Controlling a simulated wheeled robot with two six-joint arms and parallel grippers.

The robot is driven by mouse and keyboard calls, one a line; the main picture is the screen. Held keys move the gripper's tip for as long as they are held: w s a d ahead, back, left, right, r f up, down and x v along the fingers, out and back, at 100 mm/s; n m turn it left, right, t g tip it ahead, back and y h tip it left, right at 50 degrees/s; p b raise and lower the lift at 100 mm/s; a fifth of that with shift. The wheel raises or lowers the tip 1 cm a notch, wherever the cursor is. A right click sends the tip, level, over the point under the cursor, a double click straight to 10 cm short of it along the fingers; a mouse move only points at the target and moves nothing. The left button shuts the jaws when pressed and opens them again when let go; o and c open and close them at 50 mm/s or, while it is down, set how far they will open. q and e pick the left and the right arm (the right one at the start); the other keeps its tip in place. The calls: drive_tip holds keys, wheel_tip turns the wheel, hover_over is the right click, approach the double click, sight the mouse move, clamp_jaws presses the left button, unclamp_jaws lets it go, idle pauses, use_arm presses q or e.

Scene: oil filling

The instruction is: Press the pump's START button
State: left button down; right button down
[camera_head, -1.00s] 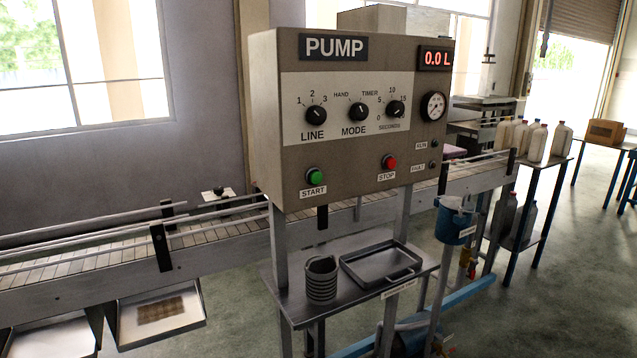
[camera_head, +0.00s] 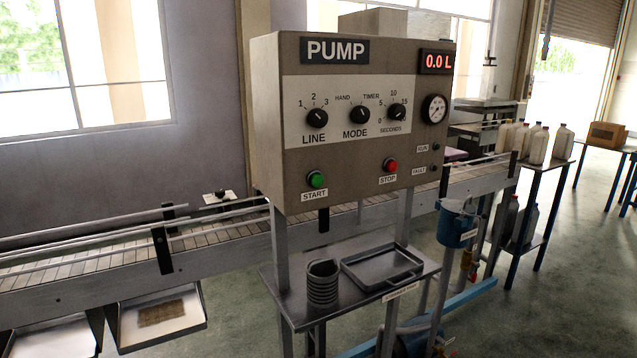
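The pump control box (camera_head: 350,125) stands on posts in the middle of the head view, its front facing me. The green START button (camera_head: 316,180) is at its lower left, above a START label (camera_head: 315,195). The red STOP button (camera_head: 390,165) is to its right. The LINE knob (camera_head: 316,117), MODE knob (camera_head: 359,114) and SECONDS knob (camera_head: 397,111) sit above. The red display (camera_head: 437,62) reads 0.0 L. The RUN and FAULT lamps look dark. Neither of my grippers is in view, and nothing covers the START button.
A shelf below the box holds a ribbed dark cup (camera_head: 322,284) and a shallow metal tray (camera_head: 345,268). A conveyor (camera_head: 110,262) runs behind the box. A blue bucket (camera_head: 455,224) hangs at right. White jugs (camera_head: 538,146) stand on a table. Space before the box looks clear.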

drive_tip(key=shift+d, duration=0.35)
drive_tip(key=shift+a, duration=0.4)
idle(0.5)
